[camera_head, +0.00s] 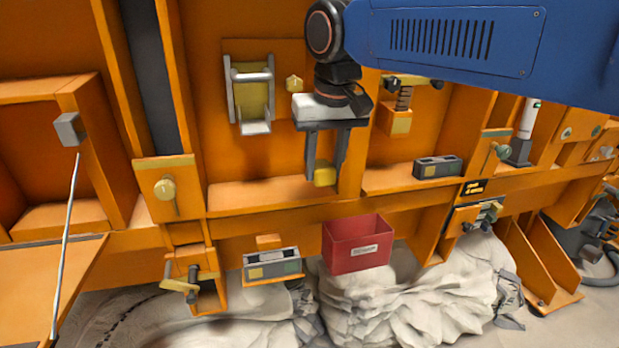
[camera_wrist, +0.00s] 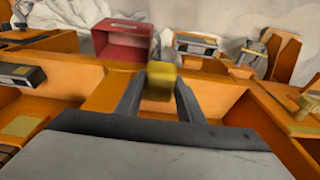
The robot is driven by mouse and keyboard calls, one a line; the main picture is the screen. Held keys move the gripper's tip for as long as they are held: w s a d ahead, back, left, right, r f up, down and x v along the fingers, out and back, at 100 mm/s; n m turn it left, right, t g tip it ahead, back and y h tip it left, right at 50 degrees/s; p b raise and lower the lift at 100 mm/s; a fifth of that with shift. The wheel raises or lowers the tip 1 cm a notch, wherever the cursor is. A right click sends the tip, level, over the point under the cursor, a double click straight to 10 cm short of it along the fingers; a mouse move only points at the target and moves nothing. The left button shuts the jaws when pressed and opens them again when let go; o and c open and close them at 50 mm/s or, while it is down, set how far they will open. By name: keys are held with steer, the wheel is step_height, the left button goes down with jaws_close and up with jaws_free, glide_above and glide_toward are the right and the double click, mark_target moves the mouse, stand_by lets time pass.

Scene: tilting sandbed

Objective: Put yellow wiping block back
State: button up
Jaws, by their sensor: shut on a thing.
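The yellow wiping block (camera_head: 325,176) is held between the fingertips of my gripper (camera_head: 324,170), which points down in front of the orange frame. The block also shows between the fingers in the wrist view (camera_wrist: 161,82). It hangs just above an orange ledge (camera_head: 265,193); I cannot tell whether it touches anything there. A metal-framed holder with a yellow-green inside (camera_head: 252,95) is on the orange back panel, left of my gripper. I cannot tell which place belongs to the block.
An open red box (camera_head: 357,245) is below and right of my gripper. A grey and yellow device (camera_head: 271,265) sits lower left. A dark box (camera_head: 437,167) lies on the right ledge. A white cylinder (camera_head: 527,120) stands farther right. Pale cloth-like mounds (camera_head: 420,300) lie underneath.

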glide_above(308, 191)
steer(key=s, duration=0.1)
steer(key=shift+s+d+f, duration=0.1)
steer(key=shift+d+f, duration=0.05)
steer(key=shift+f, duration=0.8)
steer(key=shift+s+d+f, duration=0.1)
steer(key=shift+d+f, duration=0.05)
steer(key=shift+f, duration=0.8)
steer(key=shift+s+x, duration=0.1)
steer(key=shift+x, duration=0.7)
steer(key=shift+s+x, duration=0.15)
steer(key=shift+x, duration=0.65)
steer(key=shift+f, duration=0.2)
steer(key=o, duration=1)
steer(key=shift+r, duration=0.1)
steer(key=v, duration=1.2)
steer(key=shift+s, duration=0.1)
